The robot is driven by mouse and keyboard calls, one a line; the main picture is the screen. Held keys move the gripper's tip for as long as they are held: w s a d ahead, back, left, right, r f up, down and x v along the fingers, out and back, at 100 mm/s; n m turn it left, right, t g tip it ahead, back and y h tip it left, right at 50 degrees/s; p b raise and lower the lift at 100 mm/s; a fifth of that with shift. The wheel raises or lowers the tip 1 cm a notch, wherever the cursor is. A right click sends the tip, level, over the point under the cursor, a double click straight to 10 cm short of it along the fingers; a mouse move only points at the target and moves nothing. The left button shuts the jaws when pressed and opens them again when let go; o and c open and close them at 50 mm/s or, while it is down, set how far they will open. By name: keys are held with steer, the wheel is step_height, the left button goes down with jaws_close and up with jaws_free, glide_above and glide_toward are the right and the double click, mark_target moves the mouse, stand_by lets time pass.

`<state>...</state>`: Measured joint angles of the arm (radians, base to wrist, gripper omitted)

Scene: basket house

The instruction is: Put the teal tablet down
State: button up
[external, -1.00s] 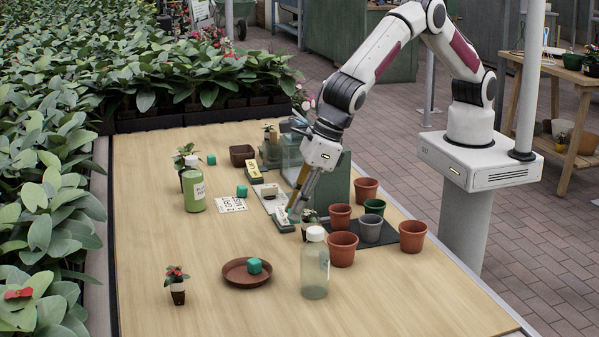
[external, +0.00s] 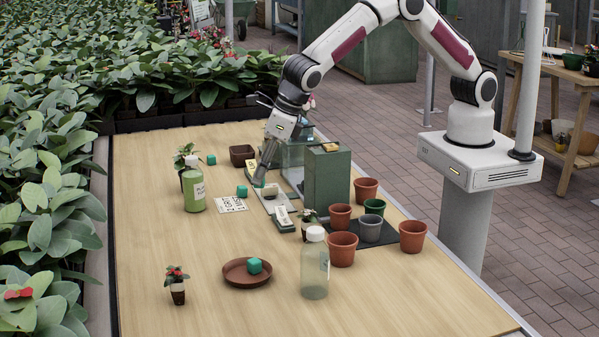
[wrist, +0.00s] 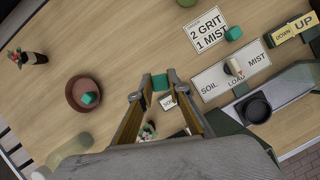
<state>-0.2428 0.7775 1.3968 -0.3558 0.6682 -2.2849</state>
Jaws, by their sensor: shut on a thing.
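My gripper (external: 258,181) is shut on a teal tablet (wrist: 160,82), a small cube between its fingertips, held above the wooden table (external: 215,280). In the external view it is beside a pale plate (external: 277,204), and the held tablet is mostly hidden by the fingers. Other teal tablets lie on the table, one near the white printed card (external: 242,190) and one further back (external: 211,159). Another teal tablet (external: 254,266) sits in the brown saucer (external: 232,275); it also shows in the wrist view (wrist: 88,98).
A green box (external: 328,182) and a clear tank (external: 292,158) stand right of my gripper. Several pots stand on a dark mat (external: 385,236). A green bottle (external: 194,190) and a clear bottle (external: 314,265) stand upright. The front left of the table is mostly clear.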

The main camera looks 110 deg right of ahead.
steer(key=s+d+f, duration=0.1)
steer(key=d, duration=0.5)
steer(key=shift+s+d, duration=0.15)
steer(key=shift+d, duration=0.25)
steer(key=shift+f, duration=3.15)
steer(key=shift+f, duration=1.9)
steer(key=shift+f, duration=0.15)
